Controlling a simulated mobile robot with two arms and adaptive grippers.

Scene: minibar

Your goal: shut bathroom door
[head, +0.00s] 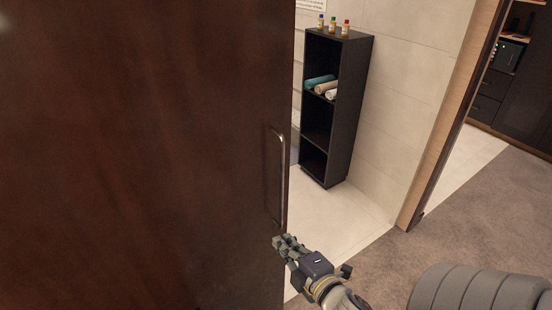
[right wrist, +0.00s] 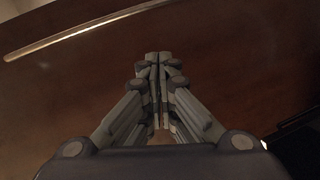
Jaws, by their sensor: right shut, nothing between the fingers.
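The bathroom door (head: 140,150) is a dark brown wooden panel filling the left half of the head view. It stands open, with the bathroom showing past its right edge. Its long vertical metal handle (head: 281,180) is near that edge; the handle also crosses the upper left of the right wrist view (right wrist: 75,32). My right gripper (head: 280,240) is shut and empty, just below the handle's lower end, close to the door panel (right wrist: 225,60). I cannot tell whether its fingertips touch the door. My left gripper is not in view.
The wooden door frame (head: 452,125) stands right of the opening. Inside the bathroom a black shelf (head: 350,110) holds rolled towels (head: 321,82) and small bottles (head: 333,25). Pale tiles (head: 345,215) cover the bathroom floor.

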